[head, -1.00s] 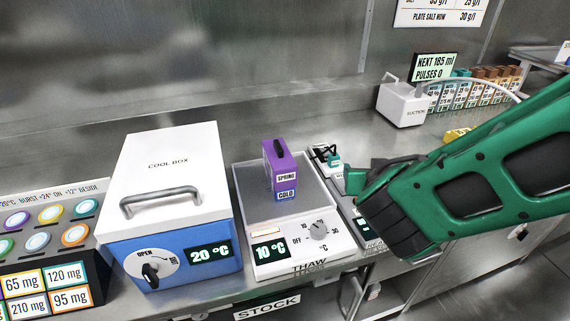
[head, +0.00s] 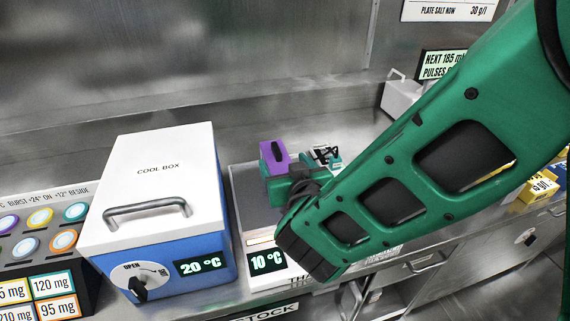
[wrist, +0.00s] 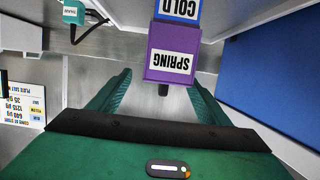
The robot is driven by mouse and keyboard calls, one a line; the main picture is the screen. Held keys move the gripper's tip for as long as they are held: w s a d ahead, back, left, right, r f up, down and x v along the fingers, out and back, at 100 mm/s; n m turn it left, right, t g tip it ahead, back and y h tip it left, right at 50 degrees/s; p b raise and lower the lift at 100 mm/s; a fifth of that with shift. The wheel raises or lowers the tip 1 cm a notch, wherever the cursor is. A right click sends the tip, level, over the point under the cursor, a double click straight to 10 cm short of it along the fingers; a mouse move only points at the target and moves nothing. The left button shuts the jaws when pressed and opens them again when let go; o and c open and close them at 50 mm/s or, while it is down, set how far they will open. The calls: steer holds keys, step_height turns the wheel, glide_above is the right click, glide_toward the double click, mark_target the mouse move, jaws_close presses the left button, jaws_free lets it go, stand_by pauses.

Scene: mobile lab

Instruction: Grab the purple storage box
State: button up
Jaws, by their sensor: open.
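The purple storage box (head: 272,158) stands on the grey top of the thaw unit (head: 243,200), with a dark handle on its top. In the head view my arm hides its lower part. In the head view my gripper (head: 292,182) is close to the box.
The white and blue cool box (head: 160,185) stands close on the left. A small green-and-white device (head: 325,157) with a dark cable is just right of the purple box. A button panel (head: 40,235) is at far left. Steel wall lies behind.

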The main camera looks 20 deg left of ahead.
steer(key=shift+s+a+x, duration=0.1)
steer(key=shift+a+x, duration=0.05)
steer(key=shift+x, duration=1.15)
steer(key=shift+s+a+x, duration=0.1)
steer(key=shift+x, duration=1.2)
steer(key=c, duration=1.5)
